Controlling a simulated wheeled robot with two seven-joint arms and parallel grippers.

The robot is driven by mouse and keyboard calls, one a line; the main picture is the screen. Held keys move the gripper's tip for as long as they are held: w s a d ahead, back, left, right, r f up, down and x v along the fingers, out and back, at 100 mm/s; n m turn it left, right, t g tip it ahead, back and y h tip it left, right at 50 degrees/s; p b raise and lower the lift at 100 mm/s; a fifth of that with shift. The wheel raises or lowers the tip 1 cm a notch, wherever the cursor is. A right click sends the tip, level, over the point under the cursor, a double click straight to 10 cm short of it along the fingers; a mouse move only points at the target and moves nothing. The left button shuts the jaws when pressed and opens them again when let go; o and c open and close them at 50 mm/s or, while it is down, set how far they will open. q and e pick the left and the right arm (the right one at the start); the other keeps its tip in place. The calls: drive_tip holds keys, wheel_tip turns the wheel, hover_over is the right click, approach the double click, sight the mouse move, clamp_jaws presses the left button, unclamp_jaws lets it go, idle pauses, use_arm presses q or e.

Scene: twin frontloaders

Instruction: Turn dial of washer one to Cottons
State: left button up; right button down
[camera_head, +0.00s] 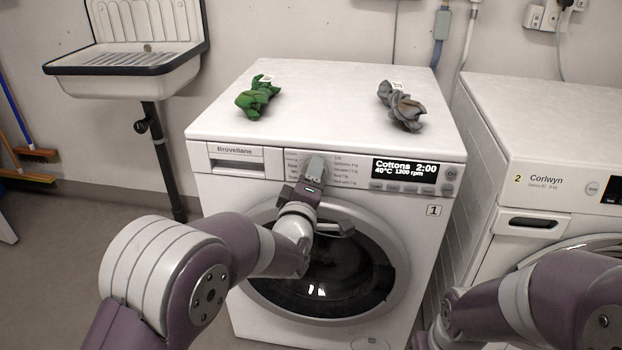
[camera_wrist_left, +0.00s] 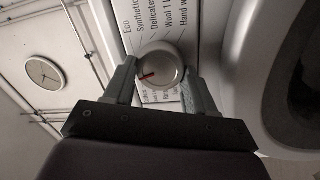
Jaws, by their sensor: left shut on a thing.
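Washer one (camera_head: 215,185) is the white front-loader in the middle of the head view, marked "1" and "Brovellane". Its display (camera_head: 405,170) reads "Cottons 2:00, 40°C 1200 rpm". My left gripper (camera_head: 316,163) is at the control panel in front of the dial and hides it there. In the left wrist view the round silver dial (camera_wrist_left: 160,68) sits between the two fingers of the left gripper (camera_wrist_left: 160,85), which are shut on it. A red mark shows on the dial's face, pointing to the picture's left. Of my right arm only links show at the lower right; its gripper is not visible.
A green cloth (camera_head: 258,97) and a grey cloth (camera_head: 402,106) lie on top of washer one. A second washer (camera_head: 540,150), marked "2" and "Corlwyn", stands close at the right. A sink (camera_head: 125,75) is on the back left wall.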

use_arm(q)
drive_tip(key=o, duration=1)
drive_tip(key=shift+o, duration=0.2)
drive_tip(key=s+a+p, duration=0.2)
drive_tip(key=s, duration=1)
drive_tip(key=shift+s+f+p, duration=0.3)
drive_tip(key=shift+f+p, duration=0.05)
